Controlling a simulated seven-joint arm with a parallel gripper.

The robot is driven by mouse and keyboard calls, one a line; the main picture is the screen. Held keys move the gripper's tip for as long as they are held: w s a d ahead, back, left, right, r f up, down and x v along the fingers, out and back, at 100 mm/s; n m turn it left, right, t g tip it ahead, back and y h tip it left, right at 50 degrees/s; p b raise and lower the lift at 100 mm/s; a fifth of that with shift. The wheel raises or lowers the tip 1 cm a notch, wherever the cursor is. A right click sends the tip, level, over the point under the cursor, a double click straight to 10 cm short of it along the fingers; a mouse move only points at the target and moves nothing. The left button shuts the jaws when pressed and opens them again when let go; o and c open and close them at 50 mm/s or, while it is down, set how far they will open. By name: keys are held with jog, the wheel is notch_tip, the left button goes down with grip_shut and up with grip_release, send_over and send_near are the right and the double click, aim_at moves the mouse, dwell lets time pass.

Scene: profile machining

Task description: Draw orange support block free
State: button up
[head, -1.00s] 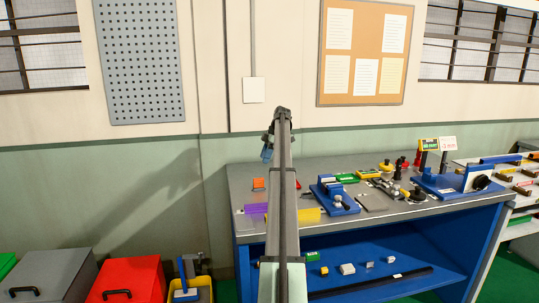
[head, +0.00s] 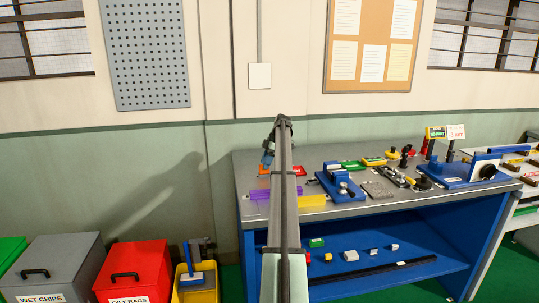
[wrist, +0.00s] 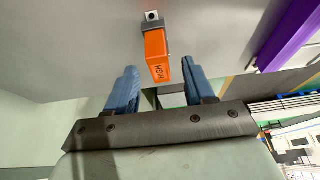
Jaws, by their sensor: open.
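The orange support block (wrist: 157,55) shows in the wrist view as an upright-looking orange piece with dark lettering and a grey end (wrist: 152,17). It lies ahead of my open gripper (wrist: 158,66), between the lines of its two blue fingers. I cannot tell how far off it is, and no finger visibly touches it. In the head view an orange piece (head: 263,170) shows on the grey bench top (head: 350,213), just below my gripper (head: 267,157) and partly hidden by my arm.
A purple bar (head: 260,194) and a yellow bar (head: 312,201) lie near the bench's front edge. A blue vise (head: 340,181) stands right of my arm, with several fixtures beyond. A red bin (head: 131,272) stands on the floor at left.

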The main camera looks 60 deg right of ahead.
aim_at(264, 171)
jog(key=shift+x, duration=1.2)
jog(key=shift+c, duration=0.4)
grip_shut()
